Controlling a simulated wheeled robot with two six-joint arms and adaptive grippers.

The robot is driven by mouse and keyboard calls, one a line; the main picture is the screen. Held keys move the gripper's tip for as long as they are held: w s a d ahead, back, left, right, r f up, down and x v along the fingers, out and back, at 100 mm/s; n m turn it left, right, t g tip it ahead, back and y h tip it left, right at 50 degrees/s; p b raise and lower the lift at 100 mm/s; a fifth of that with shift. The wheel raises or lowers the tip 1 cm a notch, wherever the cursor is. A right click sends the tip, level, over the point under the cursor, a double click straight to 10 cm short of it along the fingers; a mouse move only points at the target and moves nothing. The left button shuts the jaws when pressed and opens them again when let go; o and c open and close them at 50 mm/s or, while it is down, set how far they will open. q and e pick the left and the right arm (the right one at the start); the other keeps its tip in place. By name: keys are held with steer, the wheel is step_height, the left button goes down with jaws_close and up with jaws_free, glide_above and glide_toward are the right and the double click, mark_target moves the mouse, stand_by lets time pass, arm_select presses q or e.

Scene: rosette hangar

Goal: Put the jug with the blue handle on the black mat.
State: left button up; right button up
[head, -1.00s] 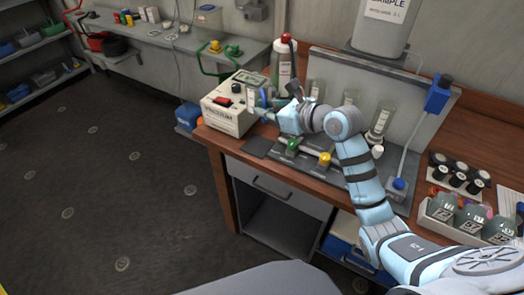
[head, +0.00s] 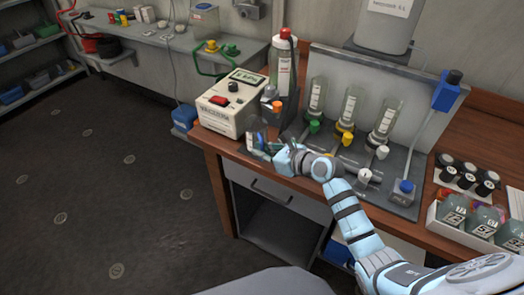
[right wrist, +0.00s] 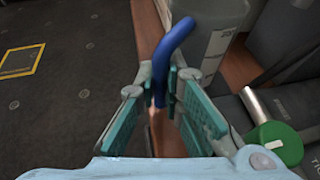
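The jug (head: 256,135) with the blue handle is a small grey vessel at the left end of the bench in the head view. Its grey body (right wrist: 217,22) and curved blue handle (right wrist: 175,48) show in the right wrist view. My right gripper (right wrist: 160,95) has the handle between its teal pads, which look closed on it. In the head view the right gripper (head: 274,151) is at the jug's lower right. My left gripper is not in view.
A valve panel (head: 345,160) with green, yellow and white knobs and several bottles is to the right. A box of flasks (head: 470,225) is at the far right. The bench's front edge is close to the jug.

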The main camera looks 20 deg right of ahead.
steer(key=o, duration=0.4)
steer(key=shift+c, duration=0.2)
steer(key=shift+s+d+r, duration=0.1)
steer(key=shift+r, duration=0.15)
steer(key=p+v, duration=0.2)
steer(key=v, duration=0.9)
steer(key=shift+s+r, duration=0.2)
steer(key=shift+s, duration=0.15)
steer(key=shift+w+d, duration=0.1)
